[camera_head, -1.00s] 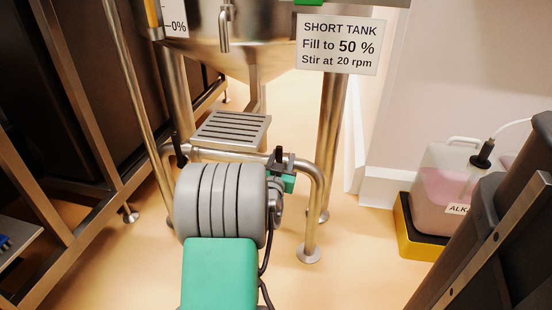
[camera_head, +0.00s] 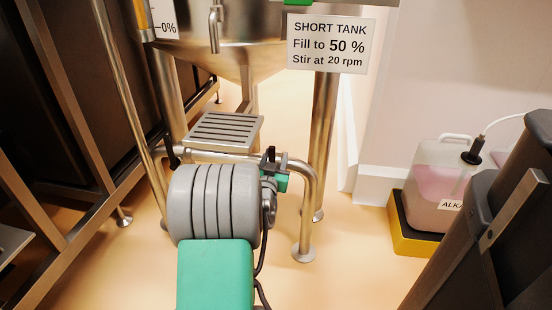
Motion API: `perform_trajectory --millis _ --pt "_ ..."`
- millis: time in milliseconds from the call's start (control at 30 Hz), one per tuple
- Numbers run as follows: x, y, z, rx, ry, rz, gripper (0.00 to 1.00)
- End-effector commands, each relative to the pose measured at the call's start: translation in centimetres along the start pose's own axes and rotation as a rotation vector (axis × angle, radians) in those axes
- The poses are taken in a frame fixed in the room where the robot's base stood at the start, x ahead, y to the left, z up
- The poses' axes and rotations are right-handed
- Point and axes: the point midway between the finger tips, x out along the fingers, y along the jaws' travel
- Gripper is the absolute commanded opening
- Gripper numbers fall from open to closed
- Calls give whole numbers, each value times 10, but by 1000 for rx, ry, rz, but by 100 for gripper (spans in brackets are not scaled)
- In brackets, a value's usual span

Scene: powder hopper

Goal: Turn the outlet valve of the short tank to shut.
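The short tank (camera_head: 225,50) is a steel vessel with a cone bottom at the top of the view. Its sign (camera_head: 331,44) reads "SHORT TANK, Fill to 50 %, Stir at 20 rpm". Its outlet valve is not clearly visible; my arm covers part of the area below the cone. A thin dark piece (camera_head: 172,157) stands by the left end of the low rail, and I cannot tell what it is. My arm's grey and green links fill the lower middle. Dark parts at its far end, probably my gripper (camera_head: 270,158), show small near the rail; their opening cannot be made out.
A slatted steel step (camera_head: 225,130) and a bent steel rail (camera_head: 311,180) stand under the tank, beside a steel leg (camera_head: 322,140). A pink-filled canister (camera_head: 436,180) sits in a yellow tray (camera_head: 412,235) at right. Dark frames stand at left. Floor is clear right of the rail.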

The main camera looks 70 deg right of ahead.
Motion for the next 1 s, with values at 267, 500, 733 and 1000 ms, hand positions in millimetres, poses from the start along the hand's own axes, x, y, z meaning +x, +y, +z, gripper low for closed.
perform_trajectory --millis 267,500,733,1000 --pt "-42 -1 -1 -2 -1 -2 42" --pt "-76 1 0 -1 0 0 42" --pt "-78 1 0 0 0 1 42" --pt "-78 1 0 0 0 1 42"
